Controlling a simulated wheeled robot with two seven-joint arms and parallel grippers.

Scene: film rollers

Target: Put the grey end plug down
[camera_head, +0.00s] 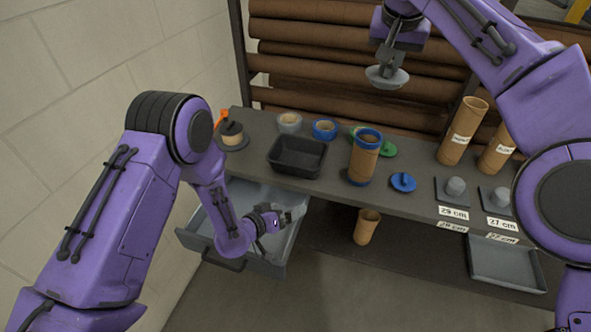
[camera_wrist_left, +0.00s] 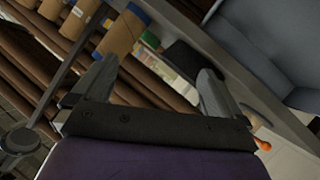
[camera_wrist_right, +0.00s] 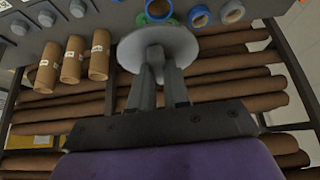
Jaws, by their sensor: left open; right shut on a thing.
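The grey end plug (camera_head: 387,77) is a round disc held in my right gripper (camera_head: 398,62), high above the back of the bench. In the right wrist view the plug (camera_wrist_right: 158,48) sits at the tips of the closed fingers (camera_wrist_right: 158,85), its disc facing away from the gripper. My left gripper (camera_head: 280,219) is open and empty, over the open drawer at the bench's front left. In the left wrist view its two fingers (camera_wrist_left: 150,85) stand wide apart with nothing between them.
On the bench (camera_head: 262,125) are a black tray (camera_head: 297,157), a brown tube with a blue ring (camera_head: 364,157), a blue plug (camera_head: 403,182), tape rolls and upright labelled tubes (camera_head: 462,131). Brown rolls (camera_head: 330,51) fill the rack behind. A drawer (camera_head: 238,247) stands open; a grey tray (camera_head: 507,262) is lower right.

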